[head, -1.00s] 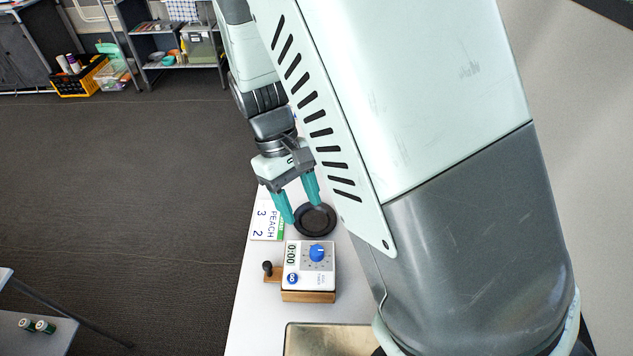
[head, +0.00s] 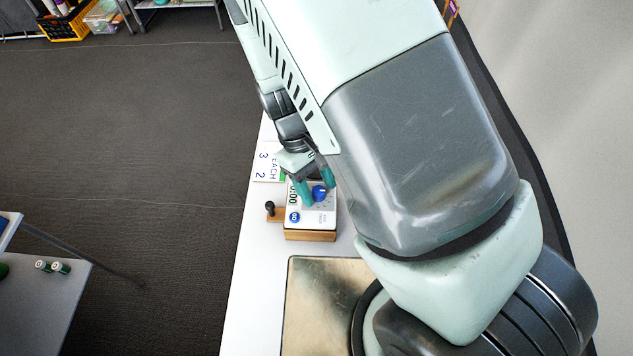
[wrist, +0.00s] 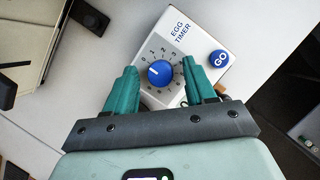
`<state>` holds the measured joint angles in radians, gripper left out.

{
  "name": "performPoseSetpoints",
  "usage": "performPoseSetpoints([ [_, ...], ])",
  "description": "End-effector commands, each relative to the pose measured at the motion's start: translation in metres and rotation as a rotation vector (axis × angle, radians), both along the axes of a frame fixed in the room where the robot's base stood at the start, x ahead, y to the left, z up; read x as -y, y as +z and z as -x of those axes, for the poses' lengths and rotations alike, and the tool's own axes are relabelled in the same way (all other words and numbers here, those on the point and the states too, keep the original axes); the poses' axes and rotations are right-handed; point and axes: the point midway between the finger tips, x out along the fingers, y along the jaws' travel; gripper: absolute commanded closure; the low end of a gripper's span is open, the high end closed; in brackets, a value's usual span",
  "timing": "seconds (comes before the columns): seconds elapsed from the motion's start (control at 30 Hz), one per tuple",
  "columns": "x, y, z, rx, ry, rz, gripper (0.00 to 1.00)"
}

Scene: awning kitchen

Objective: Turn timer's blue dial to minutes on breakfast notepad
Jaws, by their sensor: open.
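The egg timer (head: 318,217) is a white box on a wooden base on the white counter. Its blue dial (head: 319,193) also shows in the wrist view (wrist: 161,73), with a white mark pointing left, near the low end of the printed scale. A round blue GO button (wrist: 219,58) is beside it. My gripper (wrist: 159,67) is open, its teal fingers on either side of the dial; whether they touch it I cannot tell. In the head view my gripper (head: 312,191) covers part of the timer's face. A white notepad (head: 266,163) shows 3, 2 and part of a word.
A wooden piece with a black knob (head: 270,208) sticks out left of the timer. A metal tray (head: 318,300) lies in front. A side table (head: 45,300) with small cans stands at lower left.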

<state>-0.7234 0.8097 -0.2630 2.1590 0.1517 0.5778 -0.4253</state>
Motion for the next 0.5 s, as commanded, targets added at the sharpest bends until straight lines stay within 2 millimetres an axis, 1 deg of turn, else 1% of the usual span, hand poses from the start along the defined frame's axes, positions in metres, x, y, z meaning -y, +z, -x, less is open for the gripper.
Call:
performPoseSetpoints([
  [0.1, -0.0001, 0.0002, -0.0001, 0.0, 0.0, 0.0, 0.45],
  [0.13, -0.0001, 0.0002, -0.0001, 0.0, 0.0, 0.0, 0.48],
  [0.4, -0.0003, 0.0004, -0.0003, 0.001, 0.0, -0.001, 0.9],
  [0.47, -0.0003, 0.0004, -0.0003, 0.001, 0.0, -0.001, 0.99],
  [0.5, -0.0003, 0.0005, -0.0003, 0.001, 0.0, -0.001, 1.0],
])
